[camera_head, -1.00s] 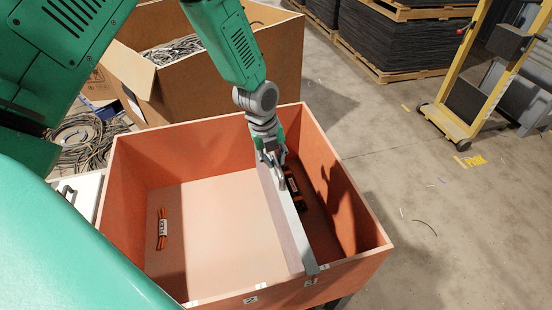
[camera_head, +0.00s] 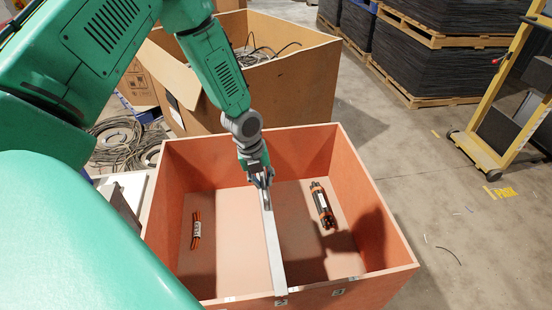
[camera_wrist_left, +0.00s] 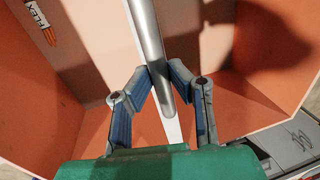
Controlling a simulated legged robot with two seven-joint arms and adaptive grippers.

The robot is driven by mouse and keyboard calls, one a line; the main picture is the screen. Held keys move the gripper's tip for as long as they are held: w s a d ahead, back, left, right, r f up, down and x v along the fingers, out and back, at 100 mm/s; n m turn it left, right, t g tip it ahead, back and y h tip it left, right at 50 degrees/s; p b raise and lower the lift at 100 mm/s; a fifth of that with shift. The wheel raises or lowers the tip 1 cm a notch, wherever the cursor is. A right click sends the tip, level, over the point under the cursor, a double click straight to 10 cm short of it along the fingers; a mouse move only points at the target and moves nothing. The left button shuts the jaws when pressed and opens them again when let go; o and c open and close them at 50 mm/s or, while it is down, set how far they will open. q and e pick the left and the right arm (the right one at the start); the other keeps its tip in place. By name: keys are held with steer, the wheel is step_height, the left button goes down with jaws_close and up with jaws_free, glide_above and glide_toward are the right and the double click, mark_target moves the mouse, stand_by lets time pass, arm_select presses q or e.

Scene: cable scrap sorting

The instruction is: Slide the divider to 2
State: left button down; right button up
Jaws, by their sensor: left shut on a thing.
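The grey divider (camera_head: 273,245) stands in the orange bin (camera_head: 400,258), running from back to front. Its front end is at the label "2" (camera_head: 281,302) on the front rim; the label "3" (camera_head: 338,292) is to the right. My left gripper (camera_head: 265,190) is shut on the divider's upper edge near its back end. The left wrist view shows its two blue-lined fingers (camera_wrist_left: 162,78) on either side of the rounded metal top. My right gripper is not in view.
An orange cable bundle (camera_head: 196,230) lies in the left compartment. A dark bundle with orange bands (camera_head: 323,205) lies in the right one. A cardboard box (camera_head: 300,85) of cables stands behind the bin. Open floor (camera_head: 460,250) lies to the right.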

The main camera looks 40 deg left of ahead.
arm_select(q)
steer(key=shift+a+r, duration=0.1)
steer(key=c, duration=1.5)
jaws_free()
steer(key=shift+r, duration=0.1)
steer(key=r, duration=0.3)
steer(key=s+a+r, duration=0.1)
steer(key=r, duration=0.7)
steer(key=shift+s+a+r, duration=0.2)
steer(key=shift+s+a, duration=0.05)
steer(key=shift+s, duration=0.15)
